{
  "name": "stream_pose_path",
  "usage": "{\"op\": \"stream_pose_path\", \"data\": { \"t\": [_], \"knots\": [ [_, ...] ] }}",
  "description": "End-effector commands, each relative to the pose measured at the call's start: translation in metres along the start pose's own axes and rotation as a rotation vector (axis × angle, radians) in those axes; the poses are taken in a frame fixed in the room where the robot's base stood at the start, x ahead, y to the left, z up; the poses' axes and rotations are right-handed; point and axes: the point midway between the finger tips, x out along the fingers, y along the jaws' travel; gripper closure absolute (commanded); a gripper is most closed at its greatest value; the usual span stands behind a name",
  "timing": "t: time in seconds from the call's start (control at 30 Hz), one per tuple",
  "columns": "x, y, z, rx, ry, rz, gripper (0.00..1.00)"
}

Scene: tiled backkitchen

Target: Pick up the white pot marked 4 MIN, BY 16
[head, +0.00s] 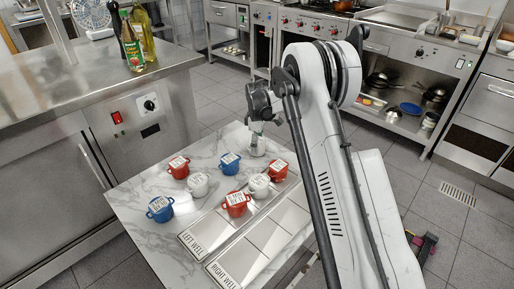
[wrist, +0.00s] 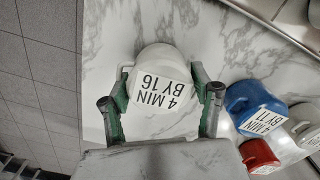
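The white pot marked 4 MIN, BY 16 (wrist: 163,63) stands on the marble top in the wrist view, its label upside down to me. In the head view this white pot (head: 257,149) is at the far edge of the table, below my gripper, partly hidden. My gripper (wrist: 160,92) is open, one green-padded finger on each side of the pot. The fingers look very near its sides; I cannot tell whether they touch. In the head view my gripper (head: 259,127) points down over the pot.
A blue pot marked 4 MIN, BY 11 (wrist: 254,103) and a red pot (wrist: 258,153) stand to the right. Several more pots stand on the marble table (head: 140,190), near trays marked LEFT WELL (head: 207,226) and RIGHT WELL (head: 238,262). Bottles (head: 133,47) stand on the steel counter.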

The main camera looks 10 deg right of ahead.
Motion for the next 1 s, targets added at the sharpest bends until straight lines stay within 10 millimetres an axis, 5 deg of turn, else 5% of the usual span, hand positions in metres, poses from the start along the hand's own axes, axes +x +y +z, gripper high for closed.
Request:
{"op": "stream_pose_path", "data": {
  "t": [0.3,0.67,1.0],
  "knots": [
    [0.000,0.000,0.000,0.000,0.000,0.000,0.82],
    [-0.006,0.000,0.000,0.000,0.000,0.000,0.82],
    [-0.050,-0.007,-0.009,-0.004,0.000,0.000,0.82]
  ]
}}
